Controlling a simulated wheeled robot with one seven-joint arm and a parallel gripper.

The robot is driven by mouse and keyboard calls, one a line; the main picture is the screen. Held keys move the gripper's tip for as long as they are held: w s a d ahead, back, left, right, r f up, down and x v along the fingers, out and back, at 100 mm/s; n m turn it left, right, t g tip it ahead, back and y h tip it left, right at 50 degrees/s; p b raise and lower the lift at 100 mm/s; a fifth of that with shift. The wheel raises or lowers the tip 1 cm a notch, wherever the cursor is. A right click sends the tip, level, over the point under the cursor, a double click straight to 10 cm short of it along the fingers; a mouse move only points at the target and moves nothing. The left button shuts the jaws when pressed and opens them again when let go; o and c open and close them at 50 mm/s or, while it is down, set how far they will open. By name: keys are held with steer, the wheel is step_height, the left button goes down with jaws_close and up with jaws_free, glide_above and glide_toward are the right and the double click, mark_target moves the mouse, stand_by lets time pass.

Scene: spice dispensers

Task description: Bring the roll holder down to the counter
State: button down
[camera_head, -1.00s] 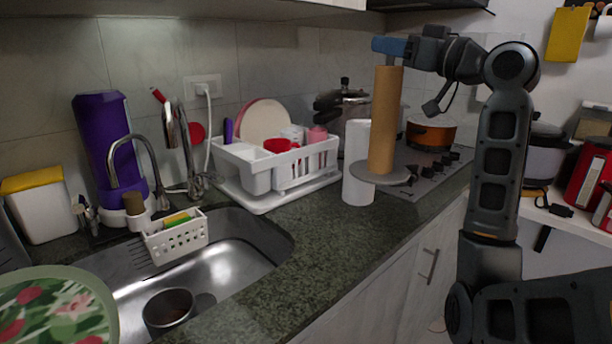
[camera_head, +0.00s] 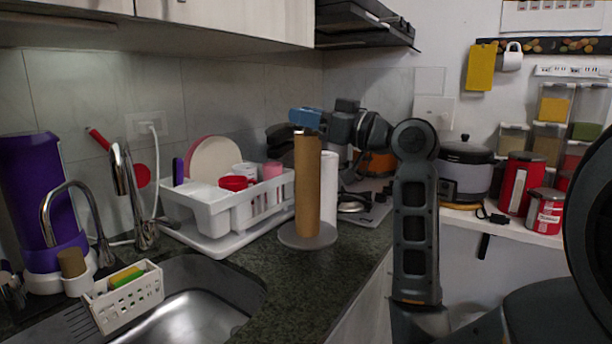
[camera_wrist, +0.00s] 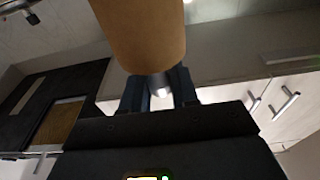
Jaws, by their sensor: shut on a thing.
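The roll holder is a brown cardboard tube (camera_head: 308,185) standing upright on a round grey base (camera_head: 307,238). In the head view it is over the counter, just right of the white dish rack. The base appears at or very close to the counter surface; I cannot tell whether it touches. My gripper (camera_head: 305,119), with blue fingers, is shut on the top end of the holder. In the wrist view the fingers (camera_wrist: 160,92) close around a small metal knob (camera_wrist: 160,86) at the end of the tube, which is seen close up.
A white paper roll (camera_head: 329,190) stands right behind the holder. The dish rack (camera_head: 225,215) with cups and plates is at its left. The sink (camera_head: 195,318) lies front left. The stove (camera_head: 365,208) is behind right. Dark counter (camera_head: 300,285) in front is clear.

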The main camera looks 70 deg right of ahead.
mark_target(319, 151)
steer(key=shift+f, duration=3)
steer(key=shift+f+b, duration=0.2)
steer(key=shift+b, duration=0.2)
steer(key=c, duration=0.9)
jaws_free()
steer(key=shift+o, duration=0.2)
steer(key=shift+s+r, duration=0.15)
steer(key=shift+r, duration=0.05)
steer(key=b+v, duration=0.1)
steer(key=v, duration=1.1)
